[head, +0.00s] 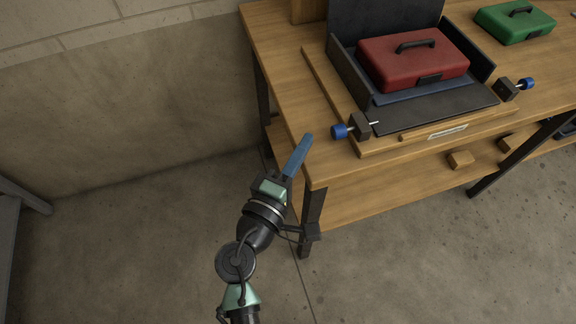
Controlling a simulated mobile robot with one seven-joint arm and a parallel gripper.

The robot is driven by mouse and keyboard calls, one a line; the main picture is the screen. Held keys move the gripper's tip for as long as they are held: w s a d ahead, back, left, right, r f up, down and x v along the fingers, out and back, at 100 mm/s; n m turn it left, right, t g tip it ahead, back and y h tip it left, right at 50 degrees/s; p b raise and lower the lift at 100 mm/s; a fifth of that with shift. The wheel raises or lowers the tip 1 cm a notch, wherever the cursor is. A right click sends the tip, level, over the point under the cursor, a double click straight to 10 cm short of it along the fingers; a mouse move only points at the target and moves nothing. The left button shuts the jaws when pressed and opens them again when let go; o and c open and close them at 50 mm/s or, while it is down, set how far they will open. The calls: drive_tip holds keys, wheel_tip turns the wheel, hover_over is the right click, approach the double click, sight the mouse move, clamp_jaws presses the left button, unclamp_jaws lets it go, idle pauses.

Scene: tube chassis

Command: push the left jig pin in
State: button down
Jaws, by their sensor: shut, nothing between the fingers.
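The left jig pin (340,131) has a blue knob and sits in a dark block (360,126) at the left front of the jig. A thin bright tip of its shaft shows on the right side of the block, and a short stretch of shaft shows between knob and block. My gripper (308,137) is shut and empty, its blue fingers pointing up and right. In the picture it is just left of the knob, with a small gap. It appears over the table's left front corner; its height above the top is hard to tell.
A red toolbox (412,58) sits in the dark jig tray (440,112) on a wooden board. The right jig pin (527,84) has a blue knob. A green toolbox (515,21) stands at the back right. Wooden blocks (461,159) lie below the table's front edge. Open floor lies left.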

sight(339, 138)
drive_tip(key=shift+w+d, duration=0.25)
drive_tip(key=shift+d, duration=0.65)
drive_tip(key=shift+w+d, duration=0.2)
drive_tip(key=shift+d, duration=0.65)
drive_tip(key=shift+w+d, duration=0.2)
drive_tip(key=shift+d, duration=0.5)
drive_tip(key=shift+w+d, duration=0.15)
drive_tip(key=shift+d, duration=0.5)
